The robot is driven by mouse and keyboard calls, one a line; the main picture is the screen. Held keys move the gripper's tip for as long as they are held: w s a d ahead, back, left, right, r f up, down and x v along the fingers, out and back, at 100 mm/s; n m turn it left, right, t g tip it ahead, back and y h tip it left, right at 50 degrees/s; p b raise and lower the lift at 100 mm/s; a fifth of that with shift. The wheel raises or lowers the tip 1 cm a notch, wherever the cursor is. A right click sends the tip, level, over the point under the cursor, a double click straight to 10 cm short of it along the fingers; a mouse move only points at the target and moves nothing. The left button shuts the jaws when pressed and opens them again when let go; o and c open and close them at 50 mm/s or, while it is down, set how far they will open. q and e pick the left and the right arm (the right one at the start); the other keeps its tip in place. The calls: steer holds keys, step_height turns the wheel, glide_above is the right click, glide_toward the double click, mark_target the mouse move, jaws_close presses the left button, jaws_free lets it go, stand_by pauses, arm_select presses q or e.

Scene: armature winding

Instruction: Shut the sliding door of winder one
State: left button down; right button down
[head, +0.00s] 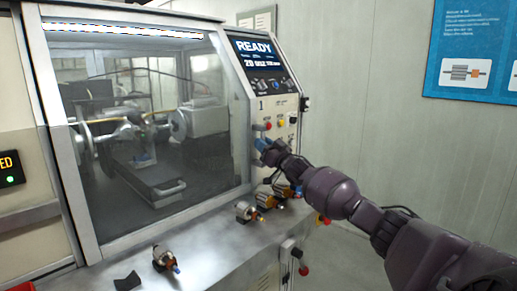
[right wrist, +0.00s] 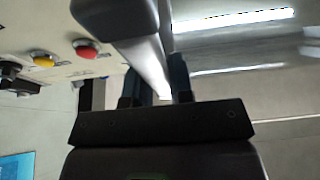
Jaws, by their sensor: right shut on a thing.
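Winder one (head: 282,103), marked "1" on its control panel, stands at the left and middle of the head view. The clear pane of its sliding door (head: 217,150) spans the window, with the winding parts visible behind it. I cannot tell whether a gap is left at its edge. My right gripper (head: 262,146) is at the right edge of the door, beside the control panel. In the right wrist view the fingers (right wrist: 162,80) are shut on a pale bar, the door handle (right wrist: 150,62). My left gripper is not in view.
Several armatures (head: 246,212) lie on the ledge below the door, one near the front (head: 165,259) beside a dark piece (head: 127,281). The panel screen (head: 254,52) reads READY. Red and yellow buttons (right wrist: 87,49) are close to the right gripper. A blue poster (head: 475,45) hangs on the right wall.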

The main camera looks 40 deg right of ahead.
steer(key=shift+d+r, duration=0.15)
steer(key=shift+d, duration=0.05)
steer(key=c, duration=1.4)
jaws_free()
steer(key=o, duration=0.4)
steer(key=shift+d, duration=0.15)
steer(key=a+v, duration=0.1)
steer(key=v, duration=0.9)
steer(key=shift+s+d+p, duration=0.35)
steer(key=shift+s+d, duration=0.05)
steer(key=shift+s, duration=0.05)
